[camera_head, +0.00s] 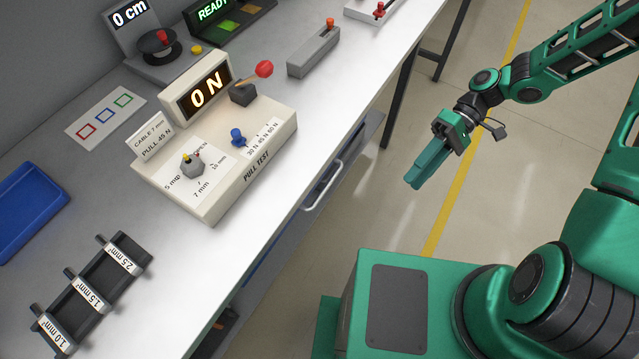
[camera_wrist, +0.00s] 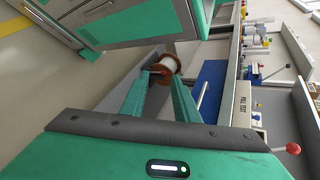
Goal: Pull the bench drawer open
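The bench drawer is under the bench top's front edge, its front seen steeply from above in the head view. Its pale bar handle (camera_head: 325,186) sticks out below the pull test unit. The drawer looks flush with the bench, though the angle makes this hard to judge. My gripper (camera_head: 416,183) is out over the floor, to the right of the handle and apart from it. In the wrist view my gripper's two teal fingers (camera_wrist: 160,75) stand apart with nothing held between them. A blue panel (camera_wrist: 211,72) shows to the right of the fingers there.
The pull test unit (camera_head: 270,135), reading 0 N, stands on the bench top. A blue tray (camera_head: 30,205) and a dark rack (camera_head: 128,248) are to the left. A white and brown spool (camera_wrist: 167,63) shows beyond my fingertips. Floor between bench and arm is clear.

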